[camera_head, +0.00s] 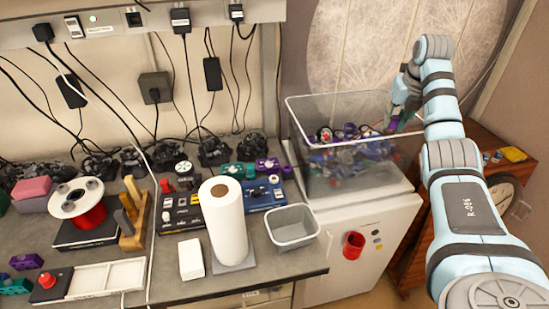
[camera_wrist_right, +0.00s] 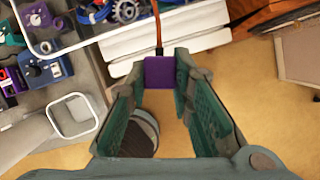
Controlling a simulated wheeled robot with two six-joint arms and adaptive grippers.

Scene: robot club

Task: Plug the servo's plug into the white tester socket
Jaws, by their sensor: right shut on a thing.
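My right gripper (camera_head: 402,105) is over the right end of the clear bin in the head view. In the right wrist view its two green-padded fingers (camera_wrist_right: 160,90) are shut on a small purple block (camera_wrist_right: 158,70). An orange-brown lead (camera_wrist_right: 158,25) runs from the block toward the top of the picture. I cannot tell whether the block is the servo's body or its plug. My left gripper is not in view.
The clear bin (camera_head: 320,182) of blue and red parts stands on a white cabinet (camera_head: 365,222) with a red cup (camera_head: 353,245). The bench holds a paper towel roll (camera_head: 228,230), a grey basket (camera_head: 291,236), a white box (camera_head: 191,258) and a spool (camera_head: 76,198). Cables hang behind.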

